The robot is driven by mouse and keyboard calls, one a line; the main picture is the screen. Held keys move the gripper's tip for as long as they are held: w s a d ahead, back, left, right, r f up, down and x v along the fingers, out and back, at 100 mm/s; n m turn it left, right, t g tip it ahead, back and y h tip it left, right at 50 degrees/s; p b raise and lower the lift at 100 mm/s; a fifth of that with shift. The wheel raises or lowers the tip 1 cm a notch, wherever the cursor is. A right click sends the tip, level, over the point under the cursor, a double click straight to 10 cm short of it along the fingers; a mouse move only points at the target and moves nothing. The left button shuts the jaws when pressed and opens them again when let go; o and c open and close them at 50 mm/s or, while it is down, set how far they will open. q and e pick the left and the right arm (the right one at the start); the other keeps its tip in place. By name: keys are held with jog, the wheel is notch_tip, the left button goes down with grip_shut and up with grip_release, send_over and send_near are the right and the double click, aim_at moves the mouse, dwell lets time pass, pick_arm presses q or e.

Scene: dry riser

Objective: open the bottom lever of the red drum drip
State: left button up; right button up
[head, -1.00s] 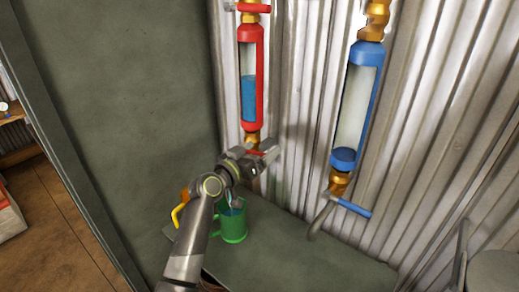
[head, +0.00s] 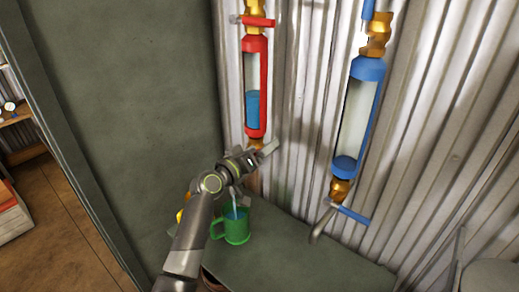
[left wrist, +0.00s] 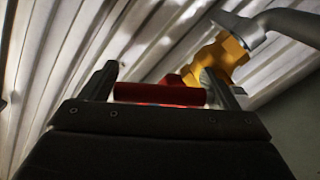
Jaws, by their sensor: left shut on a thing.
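The red drum drip (head: 265,95) hangs on the corrugated wall, with blue liquid (head: 252,108) low in its clear tube. Its upper red lever (head: 258,22) sticks out to the right. My left gripper (head: 262,152) is at the bottom valve and hides most of it in the head view. In the left wrist view the bottom red lever (left wrist: 160,94) lies between my fingers, shut on it, beside the brass valve (left wrist: 222,60) and grey spout (left wrist: 290,22). A thin stream (head: 234,204) falls into the green mug (head: 236,229) below. My right gripper is out of view.
A blue drum drip (head: 361,110) with its own bottom blue lever (head: 350,214) hangs to the right. A yellow thing (head: 181,216) is partly hidden behind my left arm. The grey-green tabletop (head: 300,262) is clear right of the mug.

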pick_arm(q)
jog(key=shift+f, duration=0.1)
jog(key=o, duration=1.3)
jog(key=shift+s+a, duration=0.1)
jog(key=v, duration=1.7)
jog(key=shift+s, duration=0.1)
jog(key=shift+c, duration=0.2)
